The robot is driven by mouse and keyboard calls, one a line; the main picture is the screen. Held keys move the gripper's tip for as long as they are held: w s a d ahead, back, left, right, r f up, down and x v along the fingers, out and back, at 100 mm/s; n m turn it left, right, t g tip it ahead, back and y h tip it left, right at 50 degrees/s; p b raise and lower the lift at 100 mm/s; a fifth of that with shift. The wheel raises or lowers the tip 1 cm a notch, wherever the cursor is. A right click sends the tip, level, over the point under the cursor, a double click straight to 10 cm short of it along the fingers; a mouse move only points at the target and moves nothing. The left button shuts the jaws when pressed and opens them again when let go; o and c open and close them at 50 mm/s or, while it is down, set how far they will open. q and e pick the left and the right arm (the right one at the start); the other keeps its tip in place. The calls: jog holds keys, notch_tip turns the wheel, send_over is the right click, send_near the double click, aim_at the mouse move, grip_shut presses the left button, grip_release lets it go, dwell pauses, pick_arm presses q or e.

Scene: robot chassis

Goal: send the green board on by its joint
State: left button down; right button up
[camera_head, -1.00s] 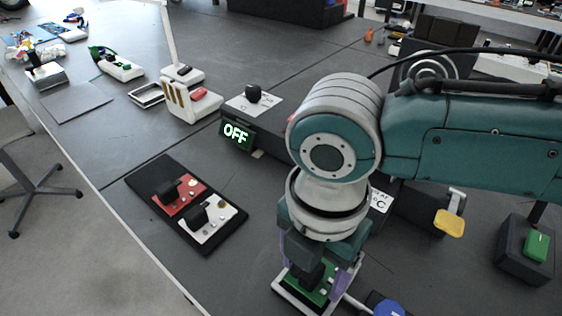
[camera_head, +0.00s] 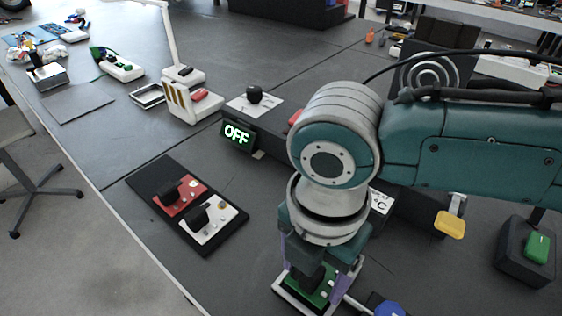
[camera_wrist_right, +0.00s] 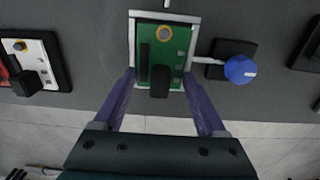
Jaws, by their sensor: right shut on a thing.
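The green board (camera_head: 327,291) with a black knob lies in a white frame (camera_head: 288,296) near the table's front edge. It also shows in the right wrist view (camera_wrist_right: 178,72), with the frame's white sides beside it. My right gripper (camera_head: 318,272) points down over it. In the right wrist view its purple fingers (camera_wrist_right: 160,78) stand at the board's two sides, shut on the board, with the knob between them. The fingertips' exact contact is partly hidden. My left gripper is not in view.
A black tray (camera_head: 148,184) holds a red board (camera_head: 190,199) and a white board (camera_head: 222,226). A blue knob (camera_wrist_right: 240,69) stands close right of the frame. Table is clear between tray and frame.

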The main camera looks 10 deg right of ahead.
pick_arm(q)
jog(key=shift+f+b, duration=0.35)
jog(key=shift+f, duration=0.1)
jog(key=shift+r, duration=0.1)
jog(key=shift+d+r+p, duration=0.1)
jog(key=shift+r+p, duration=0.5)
jog(key=shift+p, duration=0.1)
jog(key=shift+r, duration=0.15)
dwell(0.5)
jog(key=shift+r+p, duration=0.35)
jog(key=shift+p, duration=0.1)
dwell(0.6)
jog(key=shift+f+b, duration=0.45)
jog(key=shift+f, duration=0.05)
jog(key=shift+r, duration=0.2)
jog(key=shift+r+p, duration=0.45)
jog(key=shift+p, duration=0.2)
